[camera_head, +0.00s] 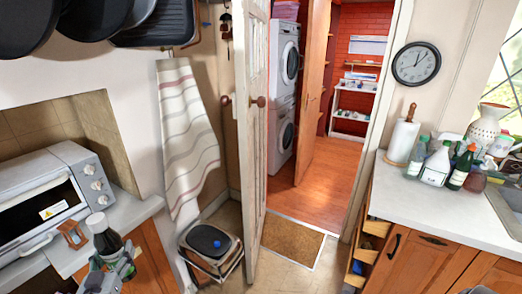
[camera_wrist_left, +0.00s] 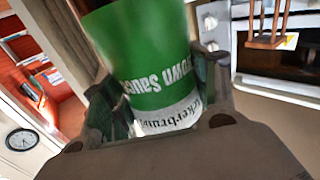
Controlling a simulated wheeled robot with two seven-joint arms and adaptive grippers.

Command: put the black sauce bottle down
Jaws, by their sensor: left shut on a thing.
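The black sauce bottle (camera_head: 104,240) has a dark body and a white cap and is near upright in the head view. My left gripper (camera_head: 112,272) is shut around its lower part. The left wrist view shows the bottle's green and white label (camera_wrist_left: 145,60) close up between the fingers of my left gripper (camera_wrist_left: 160,118). In the head view the bottle overlaps the front edge of the left counter (camera_head: 140,212). Its base is hidden by the gripper, and I cannot tell whether it touches the counter. A small grey piece at the bottom right edge may be my right gripper (camera_head: 479,291).
A toaster oven (camera_head: 45,205) and a small wooden item (camera_head: 72,235) take up the left counter; a narrow bare strip lies along its front right. A lidded bin (camera_head: 210,245) stands beside it. The right counter (camera_head: 395,182) holds several bottles and a paper roll (camera_head: 402,140).

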